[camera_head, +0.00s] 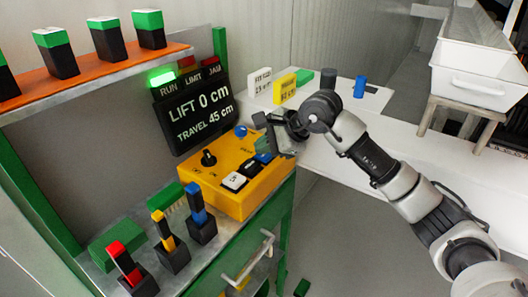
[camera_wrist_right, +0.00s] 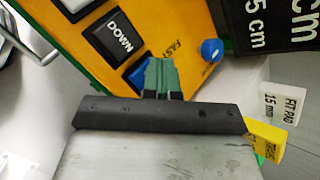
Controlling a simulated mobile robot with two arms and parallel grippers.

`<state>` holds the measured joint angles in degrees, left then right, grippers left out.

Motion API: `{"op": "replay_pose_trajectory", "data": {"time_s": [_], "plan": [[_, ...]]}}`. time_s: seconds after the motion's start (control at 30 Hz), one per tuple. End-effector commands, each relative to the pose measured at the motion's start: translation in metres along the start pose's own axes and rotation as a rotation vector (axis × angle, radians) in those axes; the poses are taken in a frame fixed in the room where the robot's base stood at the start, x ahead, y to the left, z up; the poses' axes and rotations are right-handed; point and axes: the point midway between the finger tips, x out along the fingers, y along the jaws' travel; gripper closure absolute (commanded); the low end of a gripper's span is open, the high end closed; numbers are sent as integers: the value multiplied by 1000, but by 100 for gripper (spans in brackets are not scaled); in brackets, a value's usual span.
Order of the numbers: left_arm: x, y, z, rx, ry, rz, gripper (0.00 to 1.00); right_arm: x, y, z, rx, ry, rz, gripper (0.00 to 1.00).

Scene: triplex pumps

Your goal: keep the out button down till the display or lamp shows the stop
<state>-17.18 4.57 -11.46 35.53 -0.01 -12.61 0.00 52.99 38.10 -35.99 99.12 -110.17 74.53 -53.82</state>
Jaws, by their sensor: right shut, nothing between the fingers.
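The yellow control box (camera_head: 225,196) stands on the bench in the head view. It carries a black knob (camera_head: 208,158), a blue knob (camera_head: 240,131) and push buttons. In the right wrist view a black button (camera_wrist_right: 117,38) reads DOWN; no button legibly reads OUT. My right gripper (camera_head: 266,145) is over the box's right part, its shut fingertips (camera_wrist_right: 160,76) at a blue button partly hidden by them. Contact cannot be told. The display (camera_head: 200,112) reads LIFT 0 cm, TRAVEL 45 cm. The RUN lamp (camera_head: 162,78) glows green; LIMIT and JAM look unlit. My left gripper is out of view.
Red, yellow and blue-topped black blocks (camera_head: 172,255) stand in front of the box. An orange shelf (camera_head: 95,75) holds green-topped blocks. A white fit pad (camera_head: 259,82) and yellow block (camera_head: 285,89) stand behind my gripper on a white table (camera_head: 440,165).

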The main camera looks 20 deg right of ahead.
Motion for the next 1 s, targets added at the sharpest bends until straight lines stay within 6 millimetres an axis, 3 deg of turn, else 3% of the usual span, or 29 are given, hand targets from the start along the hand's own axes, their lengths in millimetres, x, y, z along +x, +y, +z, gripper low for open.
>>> {"op": "replay_pose_trajectory", "data": {"time_s": [1.0], "plan": [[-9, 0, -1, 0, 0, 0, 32, -13, -10, 9, 0, 0, 1, 100]]}}
